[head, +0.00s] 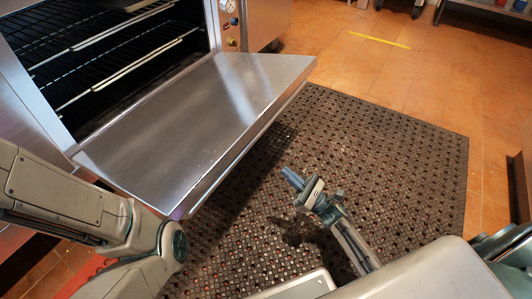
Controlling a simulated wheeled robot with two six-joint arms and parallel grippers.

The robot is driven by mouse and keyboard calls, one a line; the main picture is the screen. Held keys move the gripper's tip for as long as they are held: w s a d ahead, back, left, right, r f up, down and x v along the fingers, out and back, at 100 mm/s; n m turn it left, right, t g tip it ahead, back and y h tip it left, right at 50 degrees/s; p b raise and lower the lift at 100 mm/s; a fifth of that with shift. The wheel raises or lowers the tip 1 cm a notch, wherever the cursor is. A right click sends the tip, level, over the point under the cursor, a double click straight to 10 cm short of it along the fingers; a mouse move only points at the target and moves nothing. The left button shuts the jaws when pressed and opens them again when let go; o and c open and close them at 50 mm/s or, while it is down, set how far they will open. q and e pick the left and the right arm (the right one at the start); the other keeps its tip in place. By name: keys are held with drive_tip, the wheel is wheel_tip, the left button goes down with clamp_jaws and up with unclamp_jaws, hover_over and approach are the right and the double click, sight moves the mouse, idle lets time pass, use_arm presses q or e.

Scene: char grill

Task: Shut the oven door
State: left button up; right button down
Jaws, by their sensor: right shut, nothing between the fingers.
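The oven door (200,112) is a flat steel panel. It hangs open, folded down to about level in front of the dark oven cavity (80,60) with its wire racks. My right gripper (291,177) is shut and empty. In the picture it lies to the right of the door's front edge, above the mat, with a visible gap between it and the door. My left arm shows at the lower left near the door's near corner. My left gripper is not in view.
A dark perforated mat (400,150) covers the floor in front of the oven, with orange tiles (440,80) beyond it. A control panel with knobs (230,25) stands beside the cavity. The mat's right part is clear.

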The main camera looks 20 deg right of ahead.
drive_tip(key=s+d+r+b+x, duration=0.1)
drive_tip(key=r+b+x, duration=0.1)
drive_tip(key=x, duration=1)
drive_tip(key=shift+a+r+b, duration=0.2)
drive_tip(key=shift+r+b, duration=0.35)
drive_tip(key=shift+b, duration=0.3)
drive_tip(key=shift+w+r, duration=0.1)
drive_tip(key=shift+w, duration=0.05)
